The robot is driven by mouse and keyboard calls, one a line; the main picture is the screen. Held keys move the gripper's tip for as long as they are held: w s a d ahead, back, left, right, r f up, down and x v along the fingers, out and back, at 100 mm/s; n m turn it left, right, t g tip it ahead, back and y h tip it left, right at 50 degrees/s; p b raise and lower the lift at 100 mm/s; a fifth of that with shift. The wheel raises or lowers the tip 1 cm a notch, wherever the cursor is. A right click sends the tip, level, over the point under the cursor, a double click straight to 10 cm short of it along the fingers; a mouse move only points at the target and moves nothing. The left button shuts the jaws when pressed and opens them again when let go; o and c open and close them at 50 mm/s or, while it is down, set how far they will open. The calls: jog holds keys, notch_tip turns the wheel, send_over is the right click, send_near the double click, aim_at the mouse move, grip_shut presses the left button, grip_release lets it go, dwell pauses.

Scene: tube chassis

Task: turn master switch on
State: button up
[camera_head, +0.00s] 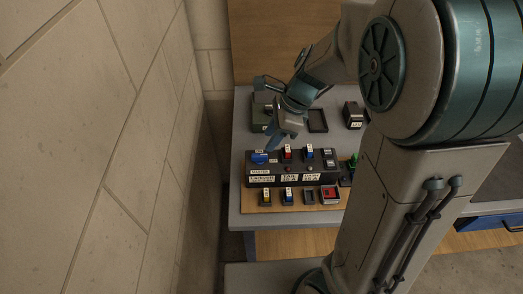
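A black switch box (292,178) stands on the grey table. Its left end carries a label that seems to read MASTER (260,172), with a wide blue switch (259,158) above it. A red switch (287,153) and a narrower blue switch (310,153) sit to its right, both with white tags. My gripper (272,143) reaches down from the upper right. Its tip is just above and behind the wide blue switch; whether it touches is unclear. The finger gap is not clear at this angle. The on or off position of the master switch is too small to tell.
A green-and-black part (352,165) is at the right. A black tray (317,120) and black box (353,115) lie behind. A block wall (110,140) stands close on the left.

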aim_at(260, 155)
jog(key=x, duration=0.7)
jog(key=shift+b, duration=0.3)
grip_shut()
